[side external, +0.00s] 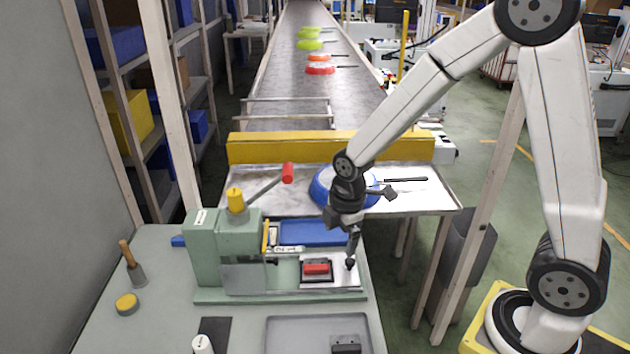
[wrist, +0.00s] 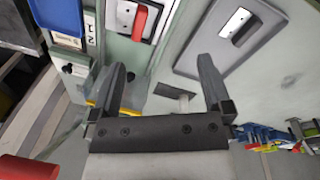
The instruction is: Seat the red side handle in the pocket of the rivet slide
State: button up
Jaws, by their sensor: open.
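The red side handle (side external: 316,268) lies in the dark-framed pocket (side external: 304,277) on the pale plate of the rivet slide (side external: 343,283). It also shows in the wrist view (wrist: 138,23), inside the frame near the top. I cannot tell whether it sits fully down.
The green press (side external: 215,245) stands left of the slide; its lever has a red knob (side external: 288,173). A blue tray (side external: 310,232) lies behind the slide. A grey tray (side external: 290,330) with a dark fixture (side external: 346,344) lies in front. A blue pan (side external: 321,190) rests on the metal table behind.

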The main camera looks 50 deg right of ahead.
aim_at(316, 264)
jog(key=w+f+n, duration=0.1)
jog(key=w+n, duration=0.1)
jog(key=n, duration=0.2)
jog(key=w+f+n, duration=0.2)
jog(key=n, duration=0.2)
jog(key=w+f+n+g, duration=0.1)
jog(key=w+n, duration=0.1)
jog(key=n, duration=0.2)
jog(key=shift+w+a+f+n, duration=0.1)
jog(key=shift+a+f+n, duration=0.1)
jog(key=shift+f+n, duration=0.1)
jog(key=shift+f, duration=1.25)
jog(key=shift+f, duration=0.15)
jog(key=shift+f, duration=2.45)
jog(key=c, duration=1.1)
